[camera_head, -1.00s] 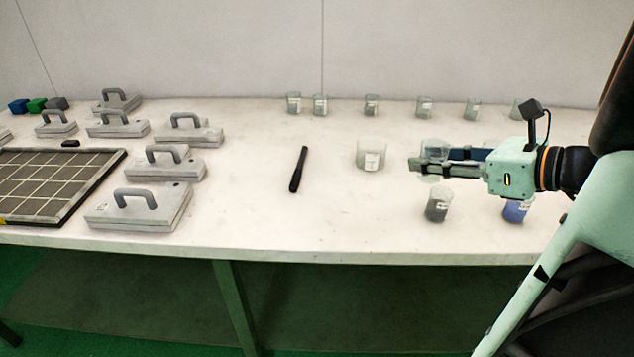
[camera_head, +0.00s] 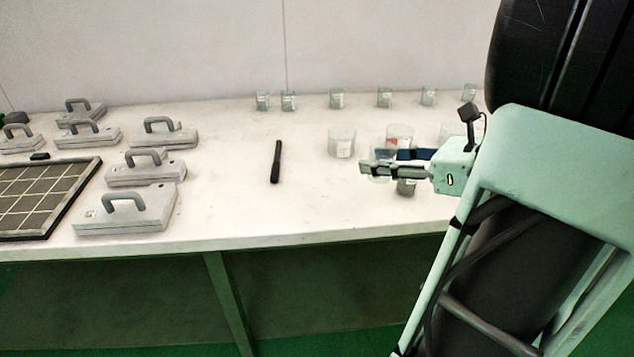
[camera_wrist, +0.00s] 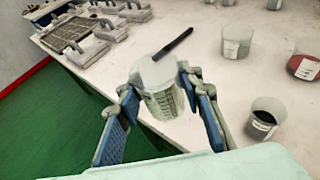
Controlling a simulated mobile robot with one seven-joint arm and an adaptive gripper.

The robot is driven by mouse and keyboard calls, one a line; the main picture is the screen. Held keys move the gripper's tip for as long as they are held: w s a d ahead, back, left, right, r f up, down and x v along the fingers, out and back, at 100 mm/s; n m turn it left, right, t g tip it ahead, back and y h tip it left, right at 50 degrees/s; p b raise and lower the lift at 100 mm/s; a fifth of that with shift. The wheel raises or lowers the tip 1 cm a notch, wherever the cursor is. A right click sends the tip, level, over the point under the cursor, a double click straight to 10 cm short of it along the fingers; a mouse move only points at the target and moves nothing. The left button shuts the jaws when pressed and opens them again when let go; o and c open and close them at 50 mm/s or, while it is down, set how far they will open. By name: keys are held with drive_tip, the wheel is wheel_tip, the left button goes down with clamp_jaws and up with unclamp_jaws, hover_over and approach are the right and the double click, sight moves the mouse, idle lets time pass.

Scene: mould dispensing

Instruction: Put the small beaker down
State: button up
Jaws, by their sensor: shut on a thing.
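The small beaker (camera_wrist: 165,103) is clear, with a pale top and markings on its side. It sits between the two fingers of my gripper (camera_wrist: 160,82), which is shut on it. In the head view, my gripper (camera_head: 376,164) reaches in from the right over the front right of the table. The held beaker (camera_head: 379,158) is partly covered by the fingers there. It appears to be above the tabletop; its base and exact height are hard to tell.
A clear beaker (camera_head: 342,143), a red-filled beaker (camera_head: 400,135) and a dark-filled beaker (camera_head: 407,188) stand close by. A black stick (camera_head: 276,162) lies to the left. Several small beakers line the back. Handled grey blocks (camera_head: 130,212) and a gridded tray (camera_head: 62,213) are left. The front centre is bare.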

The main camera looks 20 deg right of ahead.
drive_tip(key=d+f+b+x, duration=0.1)
drive_tip(key=b+x, duration=0.1)
drive_tip(key=x, duration=0.6)
drive_tip(key=b, duration=0.2)
hover_over(333, 197)
drive_tip(key=f, duration=0.4)
drive_tip(key=shift+s+d+f, duration=0.1)
drive_tip(key=shift+s+f, duration=0.2)
drive_tip(key=shift+w+f, duration=0.1)
drive_tip(key=shift+f, duration=0.1)
drive_tip(key=shift+w+f+b, duration=0.15)
drive_tip(key=shift+f+b, duration=0.25)
drive_tip(key=shift+f, duration=0.5)
drive_tip(key=shift+w+f+b, duration=0.1)
drive_tip(key=shift+f+b, duration=0.25)
drive_tip(key=shift+f, duration=0.5)
drive_tip(key=shift+f, duration=0.2)
drive_tip(key=o, duration=1.3)
drive_tip(key=shift+c, duration=0.2)
